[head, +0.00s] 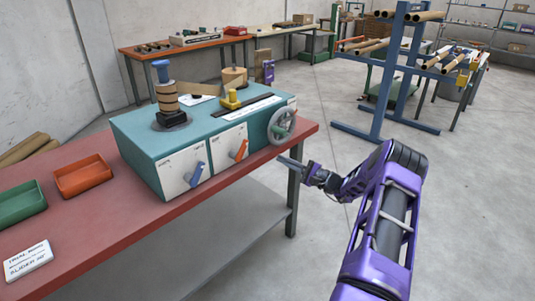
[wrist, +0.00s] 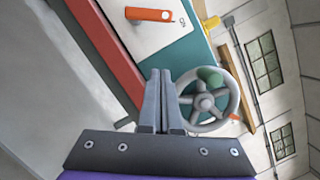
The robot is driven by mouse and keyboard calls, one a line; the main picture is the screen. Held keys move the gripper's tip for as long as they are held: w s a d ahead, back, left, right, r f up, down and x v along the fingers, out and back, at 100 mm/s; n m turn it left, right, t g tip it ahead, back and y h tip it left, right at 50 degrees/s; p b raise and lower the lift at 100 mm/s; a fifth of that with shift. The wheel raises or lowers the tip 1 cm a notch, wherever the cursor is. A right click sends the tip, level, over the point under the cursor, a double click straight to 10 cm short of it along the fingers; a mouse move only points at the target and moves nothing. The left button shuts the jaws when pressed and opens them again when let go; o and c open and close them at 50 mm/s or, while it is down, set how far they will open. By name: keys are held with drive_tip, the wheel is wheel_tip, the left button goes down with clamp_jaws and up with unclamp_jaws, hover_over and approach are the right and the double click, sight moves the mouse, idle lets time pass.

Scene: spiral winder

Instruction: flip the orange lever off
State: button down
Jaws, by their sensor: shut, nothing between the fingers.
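The orange lever (head: 239,150) is on a white plate on the front face of the teal machine box (head: 183,126). In the head view it is tilted, its upper end to the right. In the wrist view the orange lever (wrist: 148,14) shows at the top, lying across the picture. My gripper (head: 283,160) is in front of the box's right end, below the grey handwheel (head: 281,126) and to the right of the lever, apart from it. In the wrist view my gripper's fingers (wrist: 161,75) are together and empty, with the handwheel (wrist: 207,100) just to their right.
A blue lever (head: 195,174) sits on the plate left of the orange one. The box stands on a red-topped bench (head: 110,240) with green (head: 21,203) and orange trays (head: 82,177). A blue rack (head: 385,75) stands behind. The floor right of the bench is open.

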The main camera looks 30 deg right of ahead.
sight(242, 151)
drive_tip(key=w+a+r, duration=0.3)
drive_tip(key=w+a, duration=0.3)
drive_tip(key=a, duration=0.2)
drive_tip(key=shift+w+r, duration=0.3)
drive_tip(key=shift+w, duration=0.1)
